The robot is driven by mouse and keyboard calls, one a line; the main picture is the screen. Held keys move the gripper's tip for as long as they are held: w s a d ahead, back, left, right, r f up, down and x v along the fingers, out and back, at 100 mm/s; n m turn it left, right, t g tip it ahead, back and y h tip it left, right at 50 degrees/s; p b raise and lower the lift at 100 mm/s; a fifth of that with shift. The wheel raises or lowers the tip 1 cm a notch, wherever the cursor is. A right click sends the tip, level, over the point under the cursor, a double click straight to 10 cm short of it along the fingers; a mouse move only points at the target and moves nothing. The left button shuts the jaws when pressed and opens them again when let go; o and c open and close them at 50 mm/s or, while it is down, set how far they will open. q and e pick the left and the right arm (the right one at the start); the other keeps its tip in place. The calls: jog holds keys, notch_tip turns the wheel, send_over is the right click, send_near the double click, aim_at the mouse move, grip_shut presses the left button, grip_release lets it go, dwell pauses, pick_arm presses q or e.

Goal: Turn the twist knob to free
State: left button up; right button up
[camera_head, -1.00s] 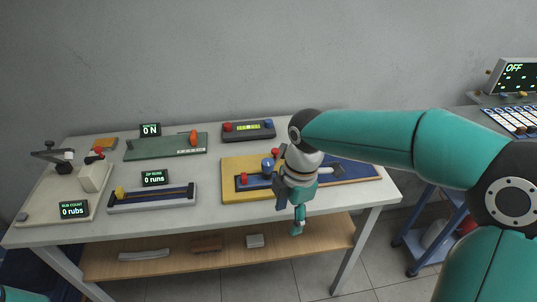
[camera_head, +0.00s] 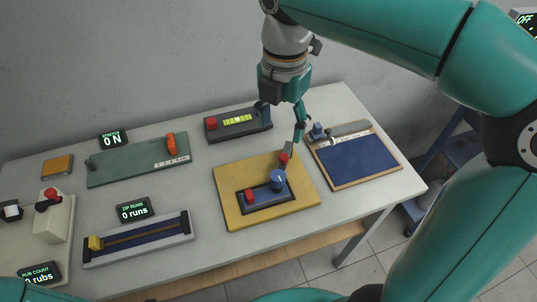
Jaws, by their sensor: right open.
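The yellow board (camera_head: 236,205) on the table carries a dark blue plate (camera_head: 265,198). On this plate are a blue round knob (camera_head: 278,179) with a small white mark, which looks like the twist knob, and a red button (camera_head: 250,197). Another red knob (camera_head: 283,157) stands behind the blue knob on the board. My right gripper (camera_head: 294,144) is open and points down just above and behind this red knob; I cannot tell if it touches. The blue knob is apart from the fingers. My left gripper is not in view.
A board with a blue pad (camera_head: 358,165) lies to the right. A black box with a lit yellow-green display (camera_head: 237,120) stands behind. A slider rail (camera_head: 138,240) and a green board (camera_head: 130,165) lie to the left. Bare tabletop shows between them.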

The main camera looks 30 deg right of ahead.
send_near(279, 174)
notch_tip(279, 174, down, 10)
jog(key=shift+r, duration=0.2)
dwell(0.3)
